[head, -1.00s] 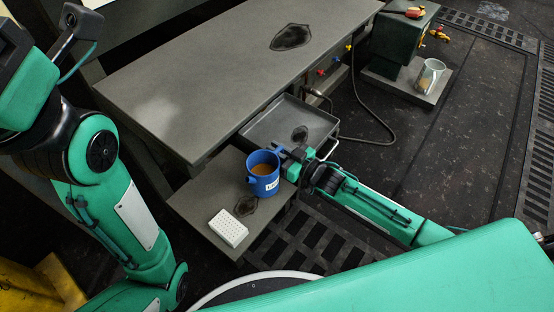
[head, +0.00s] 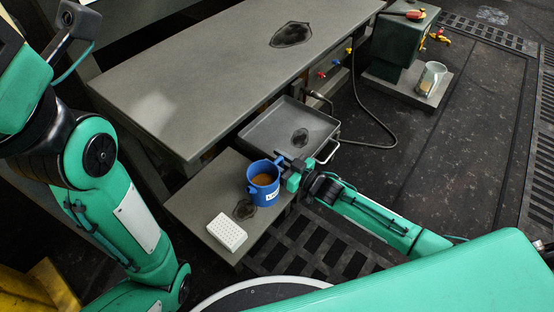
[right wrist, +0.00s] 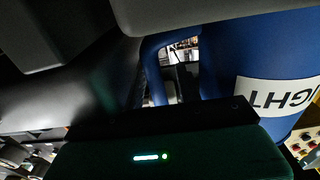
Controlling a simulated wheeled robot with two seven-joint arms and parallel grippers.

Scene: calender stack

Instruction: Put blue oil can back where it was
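The blue oil can (head: 265,196) is upright, with brown liquid inside and a white label on its front. It is over the low grey platform (head: 200,203), beside a dark stain; I cannot tell whether its base touches the surface. My right gripper (head: 286,167) is at the can's right side, shut on its handle. In the right wrist view the blue can (right wrist: 222,55) fills the right part, with its handle loop (right wrist: 153,60) by the fingers; the fingertips are partly hidden. My left arm is folded at the left, and its gripper is out of view.
A white perforated block (head: 227,231) stands on the platform, left of the can. A grey metal tray (head: 265,140) lies behind. The long workbench (head: 210,75) overhangs the platform's back. A metal mug (head: 431,77) stands far right, by a green machine (head: 400,45).

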